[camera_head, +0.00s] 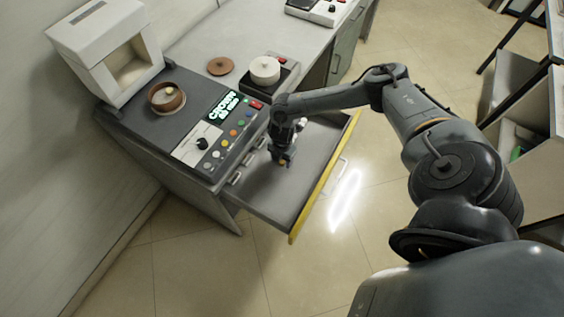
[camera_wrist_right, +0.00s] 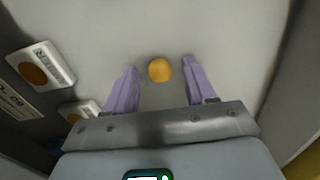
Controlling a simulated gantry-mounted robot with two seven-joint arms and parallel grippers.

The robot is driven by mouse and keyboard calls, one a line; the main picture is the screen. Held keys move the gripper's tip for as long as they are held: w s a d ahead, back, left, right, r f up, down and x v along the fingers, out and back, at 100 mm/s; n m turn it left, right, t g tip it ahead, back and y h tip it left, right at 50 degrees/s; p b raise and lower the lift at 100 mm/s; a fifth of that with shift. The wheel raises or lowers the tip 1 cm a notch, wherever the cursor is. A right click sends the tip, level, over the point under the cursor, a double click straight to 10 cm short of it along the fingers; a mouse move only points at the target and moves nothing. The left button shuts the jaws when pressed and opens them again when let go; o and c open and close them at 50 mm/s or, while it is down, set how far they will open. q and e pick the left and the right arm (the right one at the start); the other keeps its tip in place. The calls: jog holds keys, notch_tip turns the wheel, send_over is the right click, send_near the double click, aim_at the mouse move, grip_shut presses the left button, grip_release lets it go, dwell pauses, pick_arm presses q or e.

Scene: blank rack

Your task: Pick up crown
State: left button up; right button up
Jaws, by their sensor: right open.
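A small round orange piece (camera_wrist_right: 160,70), which I take to be the crown, lies on the grey floor of the open drawer (camera_head: 245,195). In the right wrist view it sits between the two pale purple fingertips, with a gap on each side. In the head view only a bit of orange shows at the fingertips. My right gripper (camera_head: 283,159) points down into the drawer, open and empty; it also shows in the right wrist view (camera_wrist_right: 160,78). My left gripper is not in view.
The drawer has a yellow front (camera_head: 325,178) and raised side walls. White blocks with orange discs (camera_wrist_right: 34,75) stand along its left side in the wrist view.

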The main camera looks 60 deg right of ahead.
grip_shut()
